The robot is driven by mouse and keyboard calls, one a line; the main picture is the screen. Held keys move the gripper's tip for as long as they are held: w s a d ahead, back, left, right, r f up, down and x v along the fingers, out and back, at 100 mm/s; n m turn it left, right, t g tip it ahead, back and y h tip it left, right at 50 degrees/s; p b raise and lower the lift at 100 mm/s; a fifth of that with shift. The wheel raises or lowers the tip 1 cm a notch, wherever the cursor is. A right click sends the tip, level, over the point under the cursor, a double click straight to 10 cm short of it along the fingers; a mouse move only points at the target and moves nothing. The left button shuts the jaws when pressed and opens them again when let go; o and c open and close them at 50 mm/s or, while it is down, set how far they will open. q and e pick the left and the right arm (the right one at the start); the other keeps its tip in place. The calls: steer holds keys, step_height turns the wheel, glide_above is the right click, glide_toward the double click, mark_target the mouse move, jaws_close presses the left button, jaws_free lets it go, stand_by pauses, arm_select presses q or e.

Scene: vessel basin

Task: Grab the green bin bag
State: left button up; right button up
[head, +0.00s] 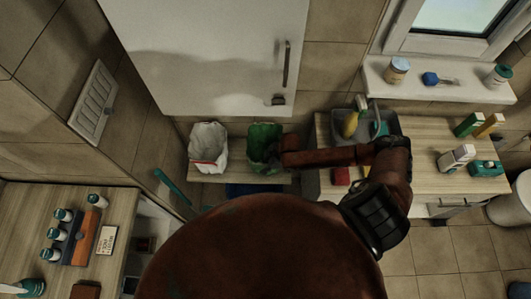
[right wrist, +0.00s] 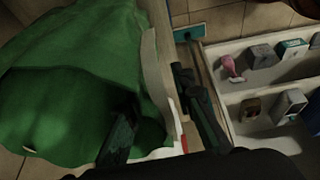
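The green bin bag (head: 264,143) stands open on the low shelf beside a white bag, under the white cabinet. In the right wrist view the green bag (right wrist: 60,85) fills the left side, large and close. My right gripper (head: 279,153) is at the right side of the green bag in the head view. In the right wrist view its two fingers (right wrist: 160,122) are spread apart. One finger lies against the green bag, the other is beyond the bag's pale rim edge, so the rim lies between them. My left gripper is not in view.
A white bag (head: 208,146) stands left of the green one. A counter with a basin (head: 346,135) and a red block (head: 341,176) lies to the right. A white compartmented rack (right wrist: 238,105) with small items shows in the right wrist view.

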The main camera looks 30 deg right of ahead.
steer(key=shift+c, duration=0.2)
jaws_close()
stand_by(0.5)
